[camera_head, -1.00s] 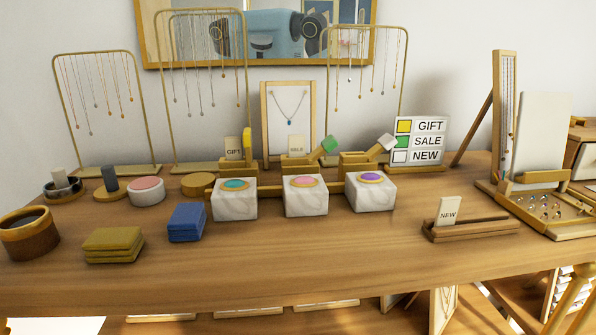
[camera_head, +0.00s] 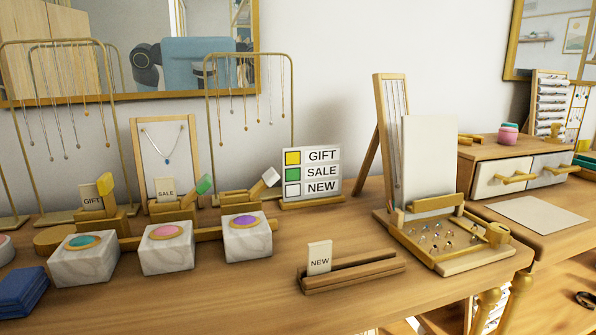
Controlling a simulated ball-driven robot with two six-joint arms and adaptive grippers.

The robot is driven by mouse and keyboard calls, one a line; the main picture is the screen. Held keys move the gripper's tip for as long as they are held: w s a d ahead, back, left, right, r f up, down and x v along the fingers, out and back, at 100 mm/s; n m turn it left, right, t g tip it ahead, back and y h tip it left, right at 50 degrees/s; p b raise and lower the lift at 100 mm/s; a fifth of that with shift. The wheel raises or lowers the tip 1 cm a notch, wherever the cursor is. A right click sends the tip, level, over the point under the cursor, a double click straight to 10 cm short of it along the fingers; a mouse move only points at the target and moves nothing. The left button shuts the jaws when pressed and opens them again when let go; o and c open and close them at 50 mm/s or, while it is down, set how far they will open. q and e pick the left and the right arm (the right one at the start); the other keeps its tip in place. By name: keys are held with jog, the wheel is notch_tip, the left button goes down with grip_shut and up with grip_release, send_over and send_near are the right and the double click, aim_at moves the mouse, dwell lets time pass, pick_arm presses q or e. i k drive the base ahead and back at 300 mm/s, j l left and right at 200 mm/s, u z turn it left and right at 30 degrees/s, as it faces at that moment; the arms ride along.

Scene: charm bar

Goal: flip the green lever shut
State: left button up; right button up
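The green lever (camera_head: 203,186) is a short arm with a green block at its tip. It tilts up to the right from a wooden base (camera_head: 176,211) behind the marble block with the pink top (camera_head: 167,247). A SALE card (camera_head: 166,190) stands at its left. A lever with a yellow tip (camera_head: 105,184) is to its left, by the GIFT card (camera_head: 91,197). A lever with a white tip (camera_head: 270,178) is to its right, also tilted up. Neither of my grippers shows in this view.
Marble blocks with teal (camera_head: 83,259) and purple (camera_head: 247,236) tops flank the pink one. A colour sign (camera_head: 311,174) stands behind right. A wooden rack with a NEW card (camera_head: 352,274) and a jewelry tray (camera_head: 459,267) lie farther right.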

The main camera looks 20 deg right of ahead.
aim_at(205, 183)
jog(key=z, duration=0.1)
jog(key=u, duration=0.45)
jog(key=j+u, duration=0.1)
jog(key=u, duration=0.35)
jog(key=j+u, duration=0.1)
jog(key=u, duration=0.8)
jog(key=j+u, duration=0.1)
jog(key=u, duration=0.8)
jog(key=i+j+u, duration=0.1)
jog(key=u, duration=0.8)
jog(key=z, duration=0.65)
jog(key=j+z, duration=0.15)
jog(key=z, duration=0.5)
jog(key=j+z, duration=0.15)
jog(key=z, duration=0.5)
jog(key=j+z, duration=0.1)
jog(key=z, duration=0.6)
jog(key=j+z, duration=0.1)
jog(key=z, duration=0.55)
jog(key=j+z, duration=0.1)
jog(key=z, duration=1.2)
jog(key=k+z, duration=0.15)
jog(key=z, duration=0.5)
